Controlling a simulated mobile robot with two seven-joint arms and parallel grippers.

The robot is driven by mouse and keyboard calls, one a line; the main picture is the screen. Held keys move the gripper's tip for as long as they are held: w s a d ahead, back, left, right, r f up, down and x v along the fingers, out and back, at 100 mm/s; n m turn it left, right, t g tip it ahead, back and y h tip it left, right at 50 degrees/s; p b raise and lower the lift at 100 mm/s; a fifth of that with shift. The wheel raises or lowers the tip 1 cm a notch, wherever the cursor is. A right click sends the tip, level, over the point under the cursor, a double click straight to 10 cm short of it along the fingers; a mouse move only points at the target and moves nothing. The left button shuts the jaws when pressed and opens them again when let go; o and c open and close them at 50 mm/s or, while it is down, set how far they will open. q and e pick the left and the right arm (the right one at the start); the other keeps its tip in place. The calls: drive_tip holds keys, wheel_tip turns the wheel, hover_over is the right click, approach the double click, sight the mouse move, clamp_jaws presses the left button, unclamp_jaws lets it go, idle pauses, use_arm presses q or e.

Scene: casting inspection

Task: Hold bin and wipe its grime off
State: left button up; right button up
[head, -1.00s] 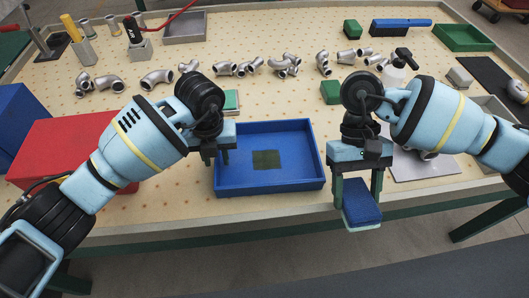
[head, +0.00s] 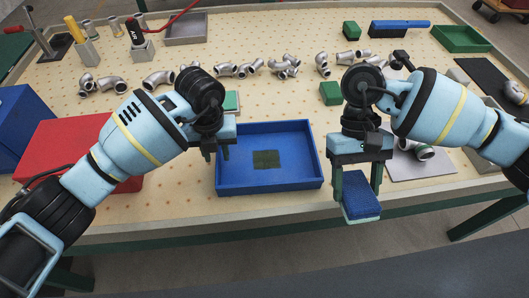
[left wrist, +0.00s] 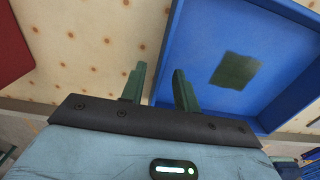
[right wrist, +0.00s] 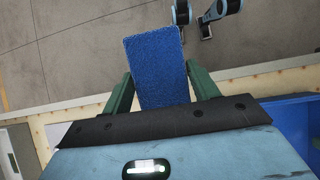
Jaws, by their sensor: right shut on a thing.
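The blue bin (head: 300,184) sits near the table's front edge, with a dark green-brown grime patch (head: 266,159) on its floor. The patch also shows in the left wrist view (left wrist: 235,70). My left gripper (head: 222,153) is at the bin's left wall, its fingers open and spaced apart on either side of the wall's rim in the left wrist view (left wrist: 157,85). My right gripper (head: 358,190) is shut on a blue sponge (head: 361,198) with a pale underside, held right of the bin near the table's front edge. The sponge fills the space between the fingers (right wrist: 155,65).
A red box (head: 70,150) stands left of the bin. Several metal pipe fittings (head: 225,70) lie in a row behind. A green block (head: 330,93) sits behind the bin, and a grey plate (head: 420,168) with fittings lies to the right.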

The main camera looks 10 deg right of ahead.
use_arm(q)
drive_tip(key=shift+f, duration=0.1)
drive_tip(key=shift+f, duration=0.8)
clamp_jaws()
idle(0.8)
